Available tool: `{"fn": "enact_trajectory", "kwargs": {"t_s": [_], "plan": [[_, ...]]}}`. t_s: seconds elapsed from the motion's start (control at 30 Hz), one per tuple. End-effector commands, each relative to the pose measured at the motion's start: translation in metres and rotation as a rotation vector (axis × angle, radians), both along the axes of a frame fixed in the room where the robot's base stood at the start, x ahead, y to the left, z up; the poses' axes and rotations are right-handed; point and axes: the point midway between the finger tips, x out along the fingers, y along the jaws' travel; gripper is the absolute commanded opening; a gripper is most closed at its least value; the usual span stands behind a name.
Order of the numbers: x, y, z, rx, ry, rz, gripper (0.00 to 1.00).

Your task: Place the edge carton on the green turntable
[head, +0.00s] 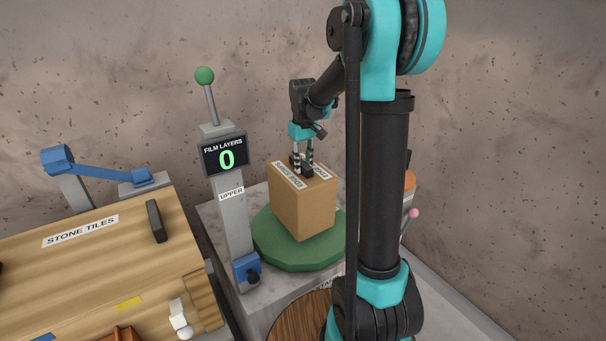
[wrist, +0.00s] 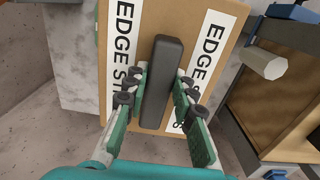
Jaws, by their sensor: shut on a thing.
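The edge carton (head: 299,208) is a brown box with white label strips on its top. In the head view it is over the green turntable (head: 266,247); I cannot tell whether its base touches the disc. My gripper (head: 302,168) is above the carton, with its fingers at the carton's top. In the wrist view my gripper (wrist: 156,92) is shut on the dark bar handle (wrist: 163,70) of the edge carton (wrist: 178,22), between two labels that begin with EDGE. The turntable's far right part is hidden behind the carton and my arm.
A grey post with a FILM LAYERS display (head: 226,157) reading 0 and a green-knobbed lever (head: 205,76) stands left of the turntable. A wooden STONE TILES chest (head: 90,255) is at the left. A round wooden disc (head: 298,318) lies in front, partly behind my arm.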

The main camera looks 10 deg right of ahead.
Motion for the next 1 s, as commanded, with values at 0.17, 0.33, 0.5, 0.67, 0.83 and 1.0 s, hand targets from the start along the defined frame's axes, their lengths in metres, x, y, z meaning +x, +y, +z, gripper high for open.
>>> {"fn": "enact_trajectory", "kwargs": {"t_s": [0.17, 0.33, 0.5, 0.67, 0.83, 1.0], "plan": [[0.000, 0.000, -0.010, 0.000, 0.000, 0.000, 0.00], [0.001, 0.000, -0.031, 0.000, 0.000, 0.000, 0.00], [0.000, 0.000, -0.040, 0.000, 0.000, 0.000, 0.00], [0.000, 0.000, -0.039, 0.000, 0.000, 0.000, 0.00], [0.000, 0.000, -0.042, 0.000, 0.000, 0.000, 0.31], [0.000, 0.000, -0.041, 0.000, 0.000, 0.000, 0.46]]}}
